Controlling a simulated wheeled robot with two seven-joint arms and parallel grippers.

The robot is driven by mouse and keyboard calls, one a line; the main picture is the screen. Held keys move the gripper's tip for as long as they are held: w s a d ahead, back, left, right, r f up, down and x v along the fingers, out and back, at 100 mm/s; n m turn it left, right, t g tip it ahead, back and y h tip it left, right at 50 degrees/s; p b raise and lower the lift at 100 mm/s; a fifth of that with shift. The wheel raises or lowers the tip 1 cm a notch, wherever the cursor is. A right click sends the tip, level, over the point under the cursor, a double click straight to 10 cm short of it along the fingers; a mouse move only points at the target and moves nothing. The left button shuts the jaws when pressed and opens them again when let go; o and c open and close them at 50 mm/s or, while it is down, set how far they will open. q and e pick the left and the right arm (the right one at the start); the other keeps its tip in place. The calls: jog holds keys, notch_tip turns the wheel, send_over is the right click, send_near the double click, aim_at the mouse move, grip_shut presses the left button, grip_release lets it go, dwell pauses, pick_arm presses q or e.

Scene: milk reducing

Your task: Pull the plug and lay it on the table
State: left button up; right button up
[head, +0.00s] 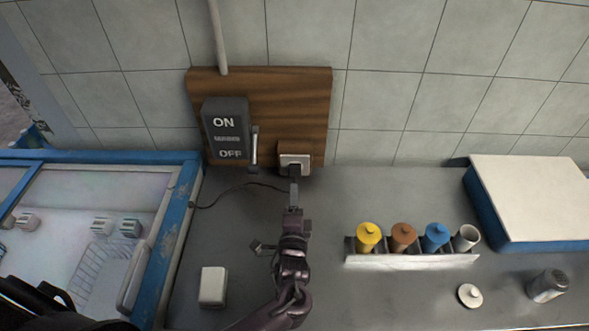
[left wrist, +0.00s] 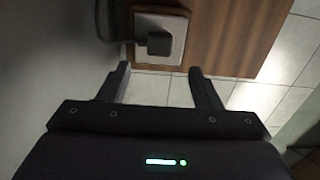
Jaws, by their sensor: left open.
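The plug (head: 294,170) is dark and sits in a white wall socket (head: 284,160) low on the wooden board. In the left wrist view the plug (left wrist: 160,43) shows as a black block against the socket's white plate (left wrist: 178,24). A dark cord (head: 235,188) runs from it to the left. My left gripper (head: 294,192) is just in front of the plug. In the left wrist view its two fingers (left wrist: 162,88) are apart, with the plug just beyond the tips and nothing held between them. The grey table (head: 330,290) lies below. My right gripper is not in view.
A switch box (head: 226,130) marked ON and OFF is left of the socket. A rack (head: 412,261) with coloured containers, a loose cap (head: 470,295) and a blue-and-white box (head: 530,195) stand right. A white block (head: 213,286) and blue-framed cabinet (head: 172,235) are left.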

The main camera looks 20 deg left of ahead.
aim_at(294, 172)
pick_arm(q)
jog(key=shift+w+a+f, duration=0.15)
jog(key=shift+w, duration=0.3)
jog(key=b+x, duration=0.2)
jog(key=x, duration=0.1)
jog(key=shift+w+f+b, duration=0.1)
jog(key=shift+w+b, duration=0.05)
jog(key=shift+b, duration=0.15)
jog(key=x, duration=0.3)
jog(key=shift+w+b, duration=0.15)
jog(key=shift+b, duration=0.25)
jog(key=shift+w+a, duration=0.2)
jog(key=shift+w, duration=0.3)
jog(key=shift+w+r, duration=0.1)
jog(key=shift+r, duration=0.15)
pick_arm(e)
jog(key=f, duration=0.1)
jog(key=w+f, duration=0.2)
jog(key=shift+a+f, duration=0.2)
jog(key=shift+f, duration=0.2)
pick_arm(q)
jog(key=shift+a+r, duration=0.1)
jog(key=shift+f, duration=0.45)
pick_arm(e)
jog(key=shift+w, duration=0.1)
